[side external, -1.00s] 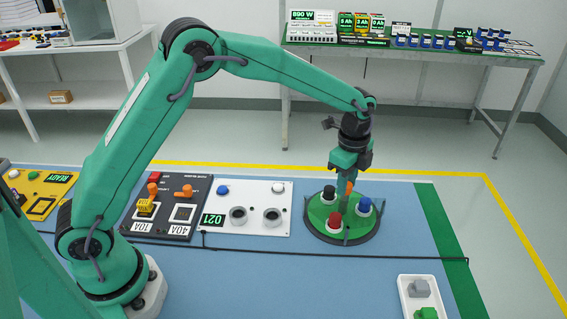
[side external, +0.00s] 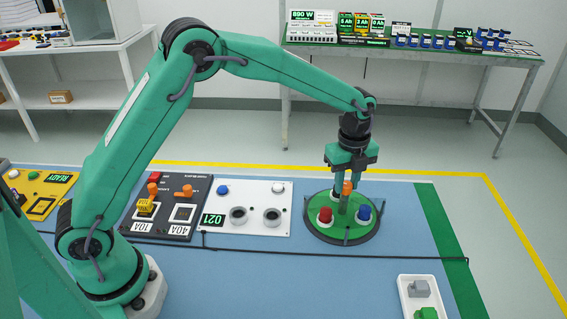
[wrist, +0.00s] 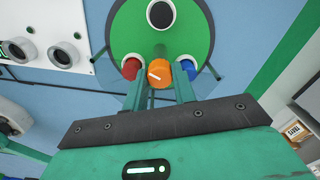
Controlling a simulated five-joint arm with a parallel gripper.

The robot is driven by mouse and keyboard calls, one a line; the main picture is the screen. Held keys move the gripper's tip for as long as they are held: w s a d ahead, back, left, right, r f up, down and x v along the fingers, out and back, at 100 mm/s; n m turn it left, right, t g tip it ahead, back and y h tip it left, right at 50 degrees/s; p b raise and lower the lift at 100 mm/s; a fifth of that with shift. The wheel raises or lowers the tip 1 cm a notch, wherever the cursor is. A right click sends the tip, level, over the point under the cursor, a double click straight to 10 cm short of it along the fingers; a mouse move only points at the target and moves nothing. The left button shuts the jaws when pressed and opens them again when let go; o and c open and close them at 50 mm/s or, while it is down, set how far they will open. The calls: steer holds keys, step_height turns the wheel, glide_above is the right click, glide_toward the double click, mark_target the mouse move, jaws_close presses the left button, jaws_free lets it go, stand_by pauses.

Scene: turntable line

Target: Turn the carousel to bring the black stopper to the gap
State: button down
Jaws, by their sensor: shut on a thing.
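The carousel (side external: 343,233) is a round green disc with a dark rim; it also shows in the wrist view (wrist: 135,38). A red stopper (side external: 325,214) sits at its front left and a blue stopper (side external: 363,212) at its front right. The black stopper (wrist: 161,14), in a white ring, shows at the top of the wrist view; in the side view it is hidden, apparently behind my gripper. My gripper (side external: 347,177) points down over the disc. Its fingers are shut on the orange knob (wrist: 158,72). I cannot make out the gap clearly.
A white panel (side external: 245,192) with two round sockets stands left of the carousel, beside a black switch panel (side external: 168,208). A white tray (side external: 408,307) with grey and green parts lies at front right.

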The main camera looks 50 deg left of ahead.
steer(key=shift+m, duration=0.8)
steer(key=c, duration=1.1)
jaws_free()
steer(key=shift+r, duration=0.1)
steer(key=shift+r, duration=3.85)
